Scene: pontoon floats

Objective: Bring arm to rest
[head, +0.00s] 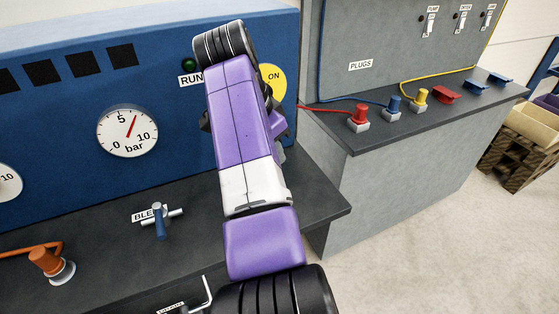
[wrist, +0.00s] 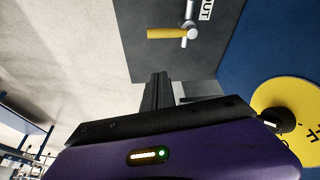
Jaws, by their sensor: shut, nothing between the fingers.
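My arm is purple and white and rises through the middle of the head view, in front of the blue panel (head: 60,100). My gripper is mostly hidden behind the arm there. In the wrist view, my gripper (wrist: 157,92) shows its dark fingers together, with nothing between them. The fingers point towards a dark grey surface, apart from the yellow-handled valve (wrist: 170,33) beyond them.
A yellow disc (head: 272,78) marked ON sits on the panel just right of my arm; it also shows in the wrist view (wrist: 295,95) near a black knob (wrist: 279,120).

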